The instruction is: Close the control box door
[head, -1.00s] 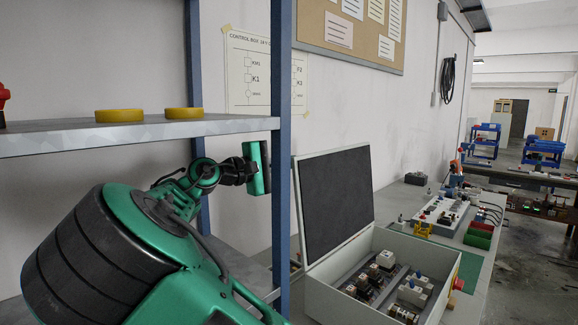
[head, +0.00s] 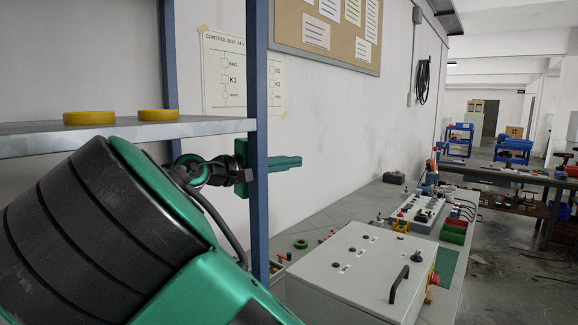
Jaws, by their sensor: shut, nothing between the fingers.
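The control box (head: 420,310) stands on the bench in the lower right of the head view. Its door (head: 360,268) lies down flat over the box, with its black handle and small switches facing up. The inside of the box is hidden. My gripper (head: 298,161) is behind the blue shelf post, well above and to the left of the door, apart from it. Its green fingers point right and are shut with nothing between them.
A blue shelf post (head: 257,200) and a shelf (head: 200,128) with two yellow rings stand close on the left. A panel of parts (head: 418,210) and green and red bins (head: 453,232) lie beyond the box. A green ring (head: 300,244) lies on the bench.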

